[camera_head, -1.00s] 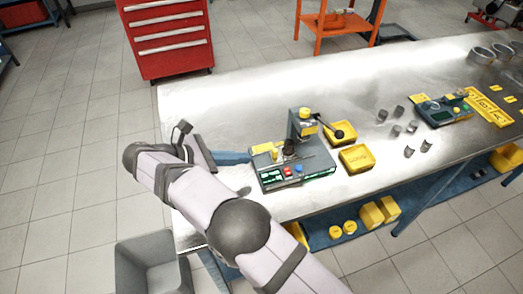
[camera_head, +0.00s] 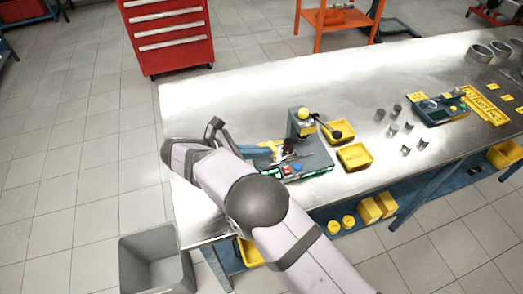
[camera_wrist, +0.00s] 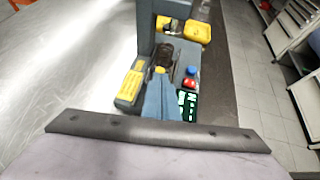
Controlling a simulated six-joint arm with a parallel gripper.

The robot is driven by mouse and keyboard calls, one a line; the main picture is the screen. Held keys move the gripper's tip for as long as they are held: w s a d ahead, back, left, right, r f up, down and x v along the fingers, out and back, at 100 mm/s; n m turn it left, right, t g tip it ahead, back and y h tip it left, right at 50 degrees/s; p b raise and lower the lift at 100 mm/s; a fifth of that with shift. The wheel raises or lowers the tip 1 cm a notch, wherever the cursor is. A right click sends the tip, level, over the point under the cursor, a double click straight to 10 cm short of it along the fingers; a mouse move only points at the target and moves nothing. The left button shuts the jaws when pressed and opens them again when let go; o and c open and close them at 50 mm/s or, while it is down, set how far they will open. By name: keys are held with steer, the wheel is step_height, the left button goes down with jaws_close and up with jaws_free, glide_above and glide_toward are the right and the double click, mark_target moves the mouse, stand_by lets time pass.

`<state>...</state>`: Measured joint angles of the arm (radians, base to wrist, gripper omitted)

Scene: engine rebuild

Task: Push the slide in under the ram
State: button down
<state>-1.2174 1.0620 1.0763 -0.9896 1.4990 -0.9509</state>
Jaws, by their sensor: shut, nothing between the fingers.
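The small press (camera_head: 301,122) stands on the metal bench, with its upright column and yellow-topped head over a grey-green base. The slide is on the base at the left of the column, with a dark part (camera_wrist: 163,55) on it and a small yellow piece (camera_wrist: 159,69) at its near end. The ram is under the press head (camera_wrist: 172,22), and its lower end is hard to make out. My gripper (camera_wrist: 163,82) has its blue fingers shut and empty, low over the base and right up at the near end of the slide. Whether the tips touch it is unclear. The gripper also shows in the head view (camera_head: 268,149).
Red and blue buttons (camera_wrist: 190,77) and green displays lie on the base close right of my fingers. A yellow label block (camera_wrist: 131,82) is on the left. Yellow bins (camera_head: 355,156) stand right of the press. The bench at the back left is clear.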

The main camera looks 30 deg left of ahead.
mark_target(285, 148)
steer(key=shift+w+d+p, duration=0.3)
steer(key=shift+w+d, duration=1.45)
steer(key=shift+d, duration=0.05)
steer(key=shift+s+a, duration=0.4)
steer(key=shift+s, duration=0.05)
steer(key=s+a, duration=0.1)
steer(key=s, duration=0.1)
steer(key=s+a, duration=0.1)
steer(key=shift+s+a+r, duration=0.25)
steer(key=shift+a, duration=0.1)
steer(key=b+v, duration=0.2)
steer(key=v, duration=0.6)
steer(key=shift+s+r+b, duration=0.25)
steer(key=shift+r+b, duration=0.1)
steer(key=shift+a, duration=0.1)
